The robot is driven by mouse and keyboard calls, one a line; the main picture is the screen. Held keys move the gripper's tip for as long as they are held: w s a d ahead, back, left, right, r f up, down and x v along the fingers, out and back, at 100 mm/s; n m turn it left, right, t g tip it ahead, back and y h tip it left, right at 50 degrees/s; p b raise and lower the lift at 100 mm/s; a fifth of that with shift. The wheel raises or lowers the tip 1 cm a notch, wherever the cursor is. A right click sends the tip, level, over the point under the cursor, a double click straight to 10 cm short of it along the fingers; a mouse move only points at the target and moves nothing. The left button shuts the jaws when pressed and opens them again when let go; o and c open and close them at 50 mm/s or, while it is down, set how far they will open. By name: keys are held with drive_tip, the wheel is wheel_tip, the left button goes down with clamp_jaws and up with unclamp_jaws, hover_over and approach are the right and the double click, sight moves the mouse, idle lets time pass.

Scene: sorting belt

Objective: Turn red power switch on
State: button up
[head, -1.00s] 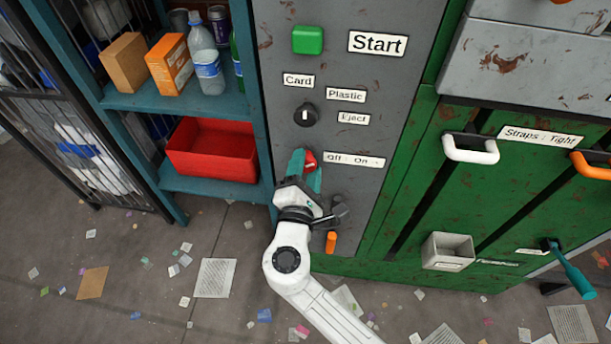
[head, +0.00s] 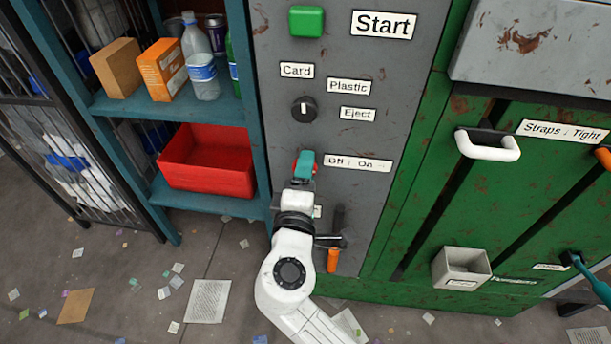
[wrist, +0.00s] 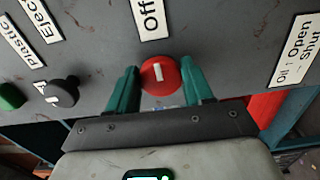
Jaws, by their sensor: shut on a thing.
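The red power switch (wrist: 159,76) is a round red knob with a white mark on the grey panel, beside the "Off - On" label (head: 358,163). In the wrist view its white mark stands nearly upright in the picture. My gripper (wrist: 160,80) has its two teal fingers on either side of the knob, shut on it. In the head view my gripper (head: 304,163) covers most of the knob, and only a little red shows at its edges.
Above on the grey panel are a black selector knob (head: 304,110) and the green Start button (head: 307,21). Below my gripper is a lever with an orange handle (head: 332,260). A shelf with a red bin (head: 208,160) stands to the left.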

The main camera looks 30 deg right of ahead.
drive_tip(key=shift+f, duration=0.1)
idle(0.3)
drive_tip(key=o, duration=1)
drive_tip(key=v, duration=1.1)
drive_tip(key=shift+p, duration=0.35)
drive_tip(key=shift+w, duration=0.1)
